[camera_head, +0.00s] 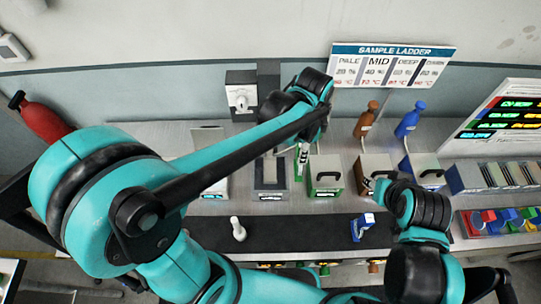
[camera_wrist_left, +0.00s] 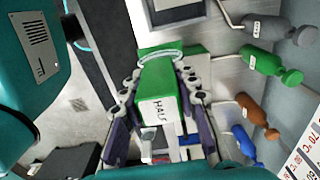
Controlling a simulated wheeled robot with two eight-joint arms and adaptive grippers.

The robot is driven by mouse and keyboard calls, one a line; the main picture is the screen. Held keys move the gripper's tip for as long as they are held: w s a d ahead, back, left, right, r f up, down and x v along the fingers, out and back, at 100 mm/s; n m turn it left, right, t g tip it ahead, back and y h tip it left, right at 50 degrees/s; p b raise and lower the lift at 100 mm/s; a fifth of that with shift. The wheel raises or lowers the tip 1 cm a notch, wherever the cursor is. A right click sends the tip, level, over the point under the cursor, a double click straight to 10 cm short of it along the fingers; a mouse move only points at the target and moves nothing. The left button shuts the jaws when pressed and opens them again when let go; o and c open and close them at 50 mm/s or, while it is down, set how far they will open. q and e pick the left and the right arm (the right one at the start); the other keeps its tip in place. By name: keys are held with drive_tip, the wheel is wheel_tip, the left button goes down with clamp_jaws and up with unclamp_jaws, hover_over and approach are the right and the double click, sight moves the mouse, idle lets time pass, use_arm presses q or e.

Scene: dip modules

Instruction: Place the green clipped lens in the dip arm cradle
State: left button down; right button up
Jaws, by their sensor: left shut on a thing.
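My left gripper (camera_wrist_left: 158,92) is shut on the green clipped lens (camera_wrist_left: 165,88). The green clip carries a white label reading "HALF", and the clear round lens (camera_wrist_left: 158,53) shows at its far end. In the head view the green clip (camera_head: 302,155) shows small, below my left wrist and above the back row of tanks. My left fingers are mostly hidden there. I cannot make out the dip arm cradle for certain; a dark post (camera_head: 268,80) with a white-knobbed box (camera_head: 241,96) stands at the back wall.
A grey tank (camera_head: 270,193), a green tank (camera_head: 325,180) and further handled tanks stand along the bench. Orange (camera_head: 366,122) and blue (camera_head: 410,118) bottles stand behind. A blue clip (camera_head: 357,229) and a white peg (camera_head: 238,229) are on the dark front strip.

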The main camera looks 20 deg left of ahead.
use_arm(q)
drive_tip(key=w+a+f+b, duration=0.1)
drive_tip(key=w+a+f, duration=0.2)
drive_tip(key=a+f, duration=0.7)
drive_tip(key=shift+f, duration=0.2)
drive_tip(key=shift+s+f, duration=0.1)
drive_tip(key=shift+f, duration=0.05)
drive_tip(key=c, duration=1.1)
unclamp_jaws()
drive_tip(key=shift+c, duration=0.2)
